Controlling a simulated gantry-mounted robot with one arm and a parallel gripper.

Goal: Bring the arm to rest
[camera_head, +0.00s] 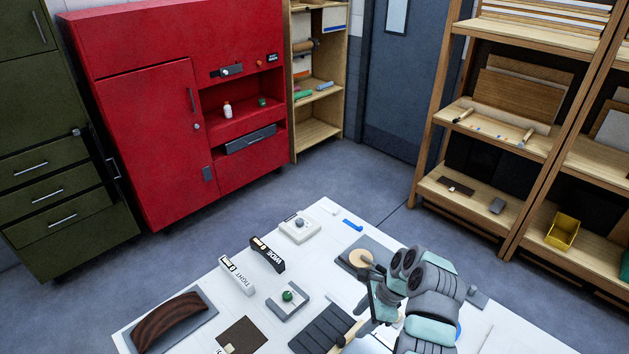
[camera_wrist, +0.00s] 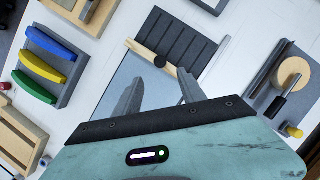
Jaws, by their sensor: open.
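My arm (camera_head: 432,300) reaches over the right part of the white worktable (camera_head: 325,232). My gripper (camera_wrist: 159,80) is open, with nothing between its two grey fingers in the wrist view. The fingers point toward a pale flat panel and a dark ribbed board (camera_wrist: 178,42) with a wooden strip along its edge. The ribbed board also shows in the head view (camera_head: 325,328), left of the arm. The arm hides part of the table behind it in the head view. I cannot tell the exact height of the fingers above the table.
A dark curved veneered piece (camera_head: 173,322), "TIGHT" (camera_head: 237,277) and "WIDE" (camera_head: 267,255) blocks, and a green-knobbed tool (camera_head: 288,296) lie left. A rack holds yellow, blue and green curved pieces (camera_wrist: 45,65). A red cabinet (camera_head: 140,100) and wooden shelves (camera_head: 490,130) stand behind; floor between is clear.

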